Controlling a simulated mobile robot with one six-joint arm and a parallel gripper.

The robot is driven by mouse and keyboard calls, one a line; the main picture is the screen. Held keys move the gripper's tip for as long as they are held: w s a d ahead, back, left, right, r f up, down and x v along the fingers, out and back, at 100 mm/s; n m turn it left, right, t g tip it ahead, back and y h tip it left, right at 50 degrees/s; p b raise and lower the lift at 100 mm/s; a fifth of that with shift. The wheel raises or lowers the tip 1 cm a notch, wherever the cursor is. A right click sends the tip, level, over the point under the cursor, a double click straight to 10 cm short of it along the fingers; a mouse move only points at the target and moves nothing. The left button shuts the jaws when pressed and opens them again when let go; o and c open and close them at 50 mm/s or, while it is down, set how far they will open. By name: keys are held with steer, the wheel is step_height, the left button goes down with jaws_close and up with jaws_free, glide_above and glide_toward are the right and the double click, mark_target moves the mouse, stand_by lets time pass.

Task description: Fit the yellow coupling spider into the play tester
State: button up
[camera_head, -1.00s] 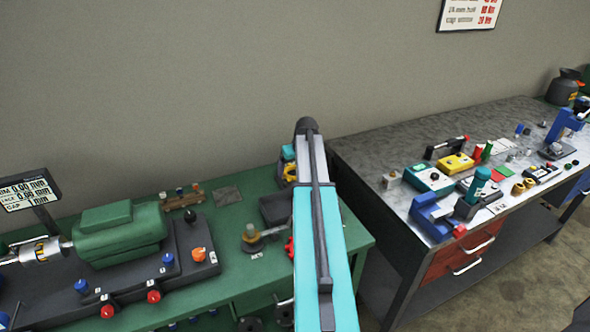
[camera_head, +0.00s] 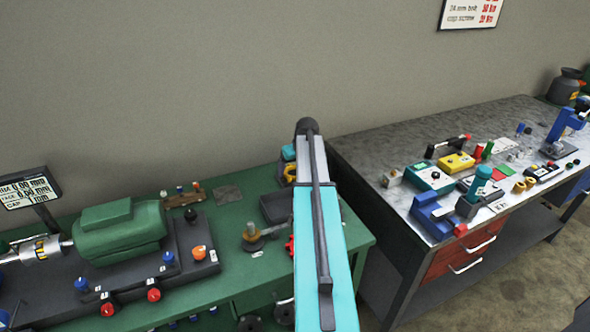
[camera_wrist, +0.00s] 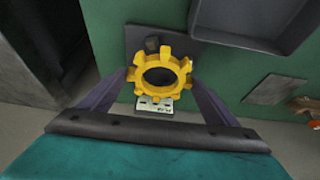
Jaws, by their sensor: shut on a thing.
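The yellow coupling spider (camera_wrist: 158,75), a toothed ring with a dark open centre, is between the two fingers of my gripper (camera_wrist: 160,92), which is shut on it. I cannot tell whether this plate is the play tester, nor the gap under the spider. In the head view the spider (camera_head: 290,173) and teal gripper body show at the green bench's back right, partly hidden by my arm.
A dark tray (camera_wrist: 265,20) lies right of the plate in the wrist view. On the green bench (camera_head: 225,285) stand a green motor rig (camera_head: 118,235) and a brass-topped stand (camera_head: 250,235). A separate grey bench (camera_head: 385,145) with several devices stands to the right, across a gap.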

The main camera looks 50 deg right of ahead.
steer(key=shift+f+b, duration=0.45)
steer(key=shift+f, duration=0.45)
stand_by(0.8)
steer(key=o, duration=1)
steer(key=shift+o, duration=0.2)
steer(key=shift+r, duration=0.1)
steer(key=b+v, duration=0.2)
steer(key=v, duration=1.1)
steer(key=shift+r, duration=0.3)
steer(key=shift+s+f, duration=0.1)
steer(key=shift+s, duration=0.15)
